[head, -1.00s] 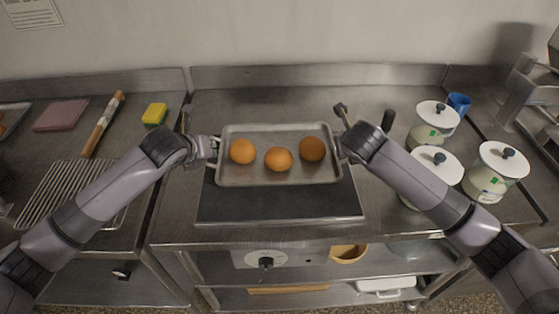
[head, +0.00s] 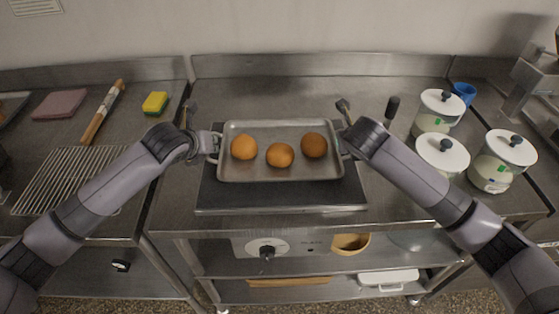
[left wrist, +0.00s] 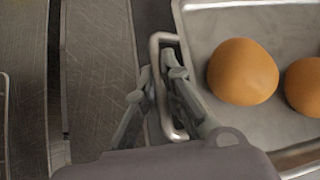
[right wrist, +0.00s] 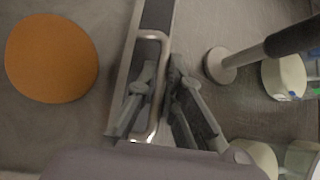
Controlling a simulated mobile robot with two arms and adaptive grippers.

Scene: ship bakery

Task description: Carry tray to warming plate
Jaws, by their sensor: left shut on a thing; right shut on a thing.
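A metal tray (head: 262,176) with three round brown buns (head: 280,155) is in the middle of the head view. It appears level, over the dark warming plate (head: 280,199). I cannot tell whether it touches the plate. My left gripper (head: 208,146) is shut on the tray's left handle, which shows as a metal loop in the left wrist view (left wrist: 162,88). My right gripper (head: 347,147) is shut on the right handle, seen in the right wrist view (right wrist: 163,85). The right arm partly hides that handle in the head view.
Several white-lidded pots (head: 503,162) and a blue cup (head: 464,93) stand at right. A black-handled tool (head: 392,107) stands close to my right forearm. At left are a wire rack (head: 68,180), a rolling pin (head: 102,112), a yellow sponge (head: 155,104) and a folded cloth (head: 61,104).

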